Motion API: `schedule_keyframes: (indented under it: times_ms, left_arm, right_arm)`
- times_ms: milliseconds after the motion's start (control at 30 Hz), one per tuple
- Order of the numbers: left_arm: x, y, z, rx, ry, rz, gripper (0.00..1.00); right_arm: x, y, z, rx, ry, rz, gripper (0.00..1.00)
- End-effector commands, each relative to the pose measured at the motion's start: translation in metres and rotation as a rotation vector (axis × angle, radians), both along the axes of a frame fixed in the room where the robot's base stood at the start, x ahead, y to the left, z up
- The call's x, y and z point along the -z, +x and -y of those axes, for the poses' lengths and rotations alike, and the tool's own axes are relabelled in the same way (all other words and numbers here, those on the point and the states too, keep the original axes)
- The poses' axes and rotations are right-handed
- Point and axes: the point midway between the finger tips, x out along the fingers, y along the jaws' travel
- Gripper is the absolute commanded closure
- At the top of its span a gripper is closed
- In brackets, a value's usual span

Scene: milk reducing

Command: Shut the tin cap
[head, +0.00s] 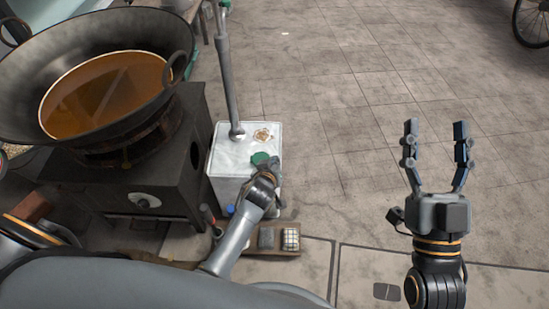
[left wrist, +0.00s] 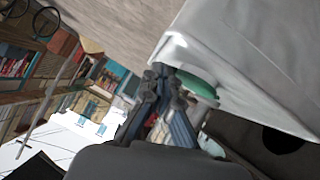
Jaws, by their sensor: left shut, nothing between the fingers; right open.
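The tin (head: 226,165) is a whitish box standing on the floor beside the stove. Its green cap (head: 260,158) shows near the front of the tin's top. In the left wrist view the cap (left wrist: 198,85) is partly hidden behind my fingers, next to the tin's pale side (left wrist: 250,60). My left gripper (head: 272,164) is shut and empty, close beside the cap at its right; I cannot tell whether it touches. It also shows in the left wrist view (left wrist: 163,78). My right gripper (head: 436,135) is open and empty, above the floor well right of the tin.
A grey pipe (head: 227,75) rises from the tin's top. A large wok (head: 25,95) with brown liquid sits on a dark stove (head: 165,165) left of the tin. A low tray (head: 270,253) lies in front. The floor (head: 340,120) at the right is mostly clear.

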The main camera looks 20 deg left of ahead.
Motion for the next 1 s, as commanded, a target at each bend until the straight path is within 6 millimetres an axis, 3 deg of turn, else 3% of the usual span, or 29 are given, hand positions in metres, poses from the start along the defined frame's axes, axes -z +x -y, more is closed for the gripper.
schedule_keyframes:
  times_ms: [1000]
  left_arm:
    - [-0.016,0.004,0.002,0.005,-0.001,0.015,1.00]
  right_arm:
    - [0.045,0.017,0.003,0.018,-0.076,-0.271,0.39]
